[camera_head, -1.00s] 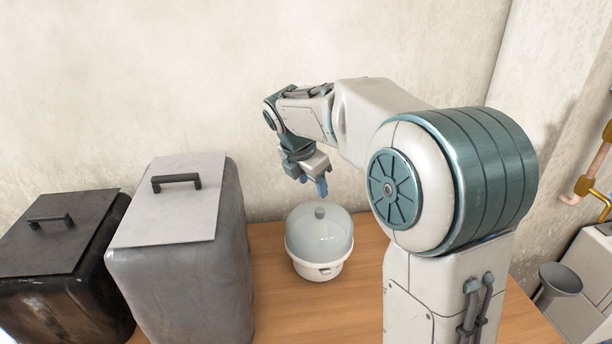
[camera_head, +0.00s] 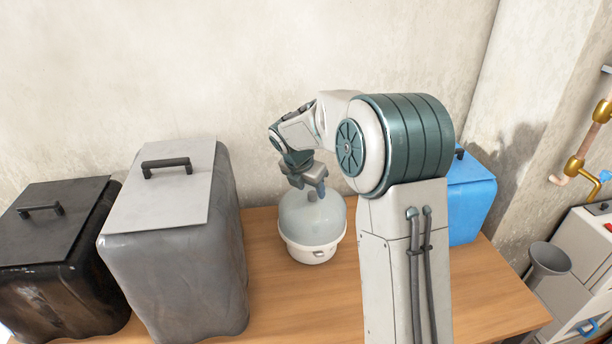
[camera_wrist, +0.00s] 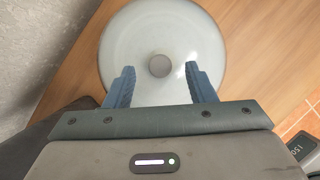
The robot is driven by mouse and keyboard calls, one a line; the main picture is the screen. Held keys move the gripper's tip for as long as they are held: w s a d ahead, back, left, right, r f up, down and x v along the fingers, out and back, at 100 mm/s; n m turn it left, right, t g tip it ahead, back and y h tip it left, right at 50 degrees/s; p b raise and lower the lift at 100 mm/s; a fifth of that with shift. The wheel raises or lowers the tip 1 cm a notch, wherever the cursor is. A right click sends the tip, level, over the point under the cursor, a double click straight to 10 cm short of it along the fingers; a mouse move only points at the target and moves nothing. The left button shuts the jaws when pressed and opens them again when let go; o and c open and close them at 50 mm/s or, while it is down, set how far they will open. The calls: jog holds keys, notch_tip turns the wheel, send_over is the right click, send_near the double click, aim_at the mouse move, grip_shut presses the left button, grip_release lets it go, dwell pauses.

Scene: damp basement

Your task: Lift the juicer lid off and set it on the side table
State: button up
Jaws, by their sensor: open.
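The juicer stands upright on the wooden table, with a white base (camera_head: 311,250) and a translucent domed lid (camera_head: 312,222) seated on it. The lid's grey knob (camera_wrist: 159,66) shows from above in the wrist view. My gripper (camera_wrist: 162,82) is open over the lid, with one blue finger to each side of the knob's line and gaps on both sides. The knob sits slightly beyond the fingertips in that view. In the head view my gripper (camera_head: 316,194) is just over the lid's top and hides most of the knob.
A grey lidded bin (camera_head: 175,250) and a black lidded bin (camera_head: 55,270) stand left of the juicer. A blue container (camera_head: 473,200) is behind my arm at right. A grey funnel (camera_head: 548,262) and a white appliance (camera_head: 590,250) are farther right. Bare tabletop (camera_head: 285,300) lies in front.

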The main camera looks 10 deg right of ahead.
jog(key=shift+x, duration=1.05)
grip_shut()
notch_tip(320, 180, up, 9)
jog(key=p, duration=0.8)
jog(key=shift+f, duration=0.25)
